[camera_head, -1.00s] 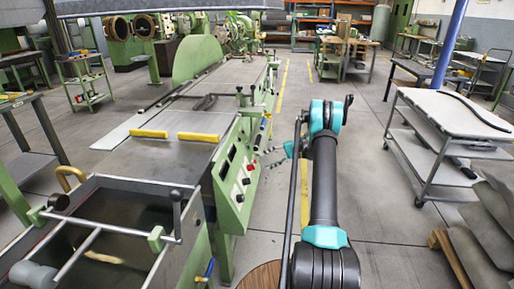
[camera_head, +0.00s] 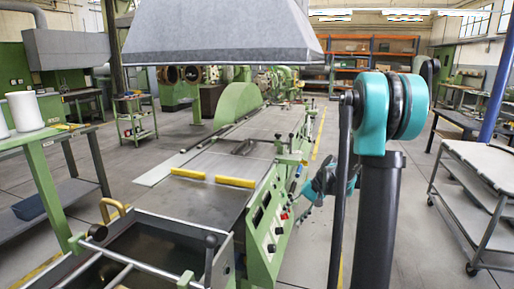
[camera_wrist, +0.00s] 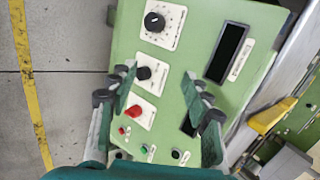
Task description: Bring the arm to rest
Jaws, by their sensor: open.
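My gripper (camera_wrist: 160,98) is open and empty in the wrist view, with its two dark green fingers apart in front of the green control panel (camera_wrist: 185,50). The panel's black knobs, red button and dark display show between and around the fingers. I cannot tell the gap between fingers and panel. In the head view my gripper (camera_head: 325,184) is small and partly hidden behind my arm (camera_head: 378,215). It hangs to the right of the machine's panel (camera_head: 268,222). My arm rises at the right of the picture, with a teal joint at its top.
The long green machine (camera_head: 220,160) bears two yellow bars. A grey hood (camera_head: 220,30) hangs above it. A cart (camera_head: 475,180) stands at the right. A green table (camera_head: 40,145) with white rolls is at the left. Floor lies open between machine and cart.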

